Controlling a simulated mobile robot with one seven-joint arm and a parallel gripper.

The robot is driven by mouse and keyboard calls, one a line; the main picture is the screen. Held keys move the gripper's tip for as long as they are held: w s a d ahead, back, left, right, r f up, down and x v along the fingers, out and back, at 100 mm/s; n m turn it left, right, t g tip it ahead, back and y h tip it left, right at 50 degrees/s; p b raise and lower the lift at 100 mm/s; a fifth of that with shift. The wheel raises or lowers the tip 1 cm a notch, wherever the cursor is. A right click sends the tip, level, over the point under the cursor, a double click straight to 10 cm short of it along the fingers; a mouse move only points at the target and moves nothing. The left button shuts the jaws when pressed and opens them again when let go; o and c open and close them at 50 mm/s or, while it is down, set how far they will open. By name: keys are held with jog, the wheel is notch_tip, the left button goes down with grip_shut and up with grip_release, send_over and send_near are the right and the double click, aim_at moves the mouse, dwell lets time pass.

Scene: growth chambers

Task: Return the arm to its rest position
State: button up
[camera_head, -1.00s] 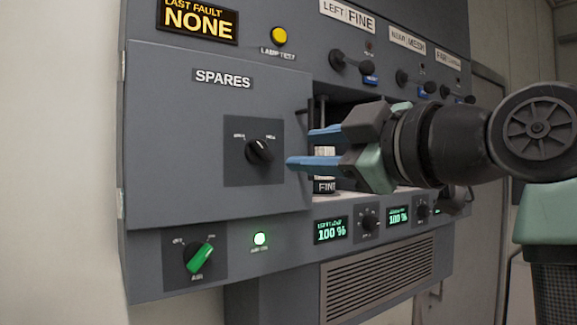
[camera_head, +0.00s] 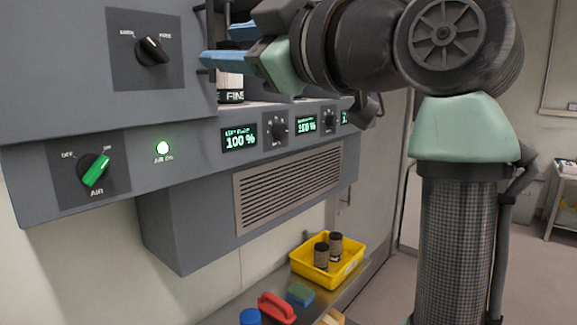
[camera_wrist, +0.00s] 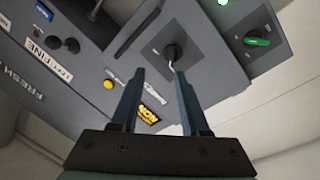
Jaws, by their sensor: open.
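My gripper (camera_head: 222,47) is at the upper middle of the head view, in front of the grey cabinet (camera_head: 60,90). Its two blue fingers point left and stand apart with nothing visible between them. The wrist view shows both fingers (camera_wrist: 160,100) spread, with the cabinet panel and a black knob (camera_wrist: 173,52) beyond them. A jar with a FINE label (camera_head: 231,88) stands in the cabinet opening just below and behind the fingers; whether they touch it cannot be told. My arm stretches across the upper right of the head view.
Below the opening are a green AIR knob (camera_head: 96,170), a lit AIR ON lamp (camera_head: 163,148) and a display reading 100 % (camera_head: 240,136). A bench lower down holds a yellow tray (camera_head: 338,278) with two dark jars, a red object (camera_head: 276,307) and a blue-green block (camera_head: 300,294).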

jog(key=s+d+f+m+t+h, duration=0.1)
jog(key=s+d+m+t+h, duration=0.2)
jog(key=s+m+t+h, duration=0.3)
jog(key=s+d+f+m+t+h, duration=0.1)
jog(key=s+d+m+t+h, duration=0.3)
jog(key=s+m+t+h, duration=0.3)
jog(key=s+m+t, duration=0.1)
jog(key=m, duration=0.3)
jog(key=shift+h, duration=0.3)
jog(key=shift+r, duration=0.1)
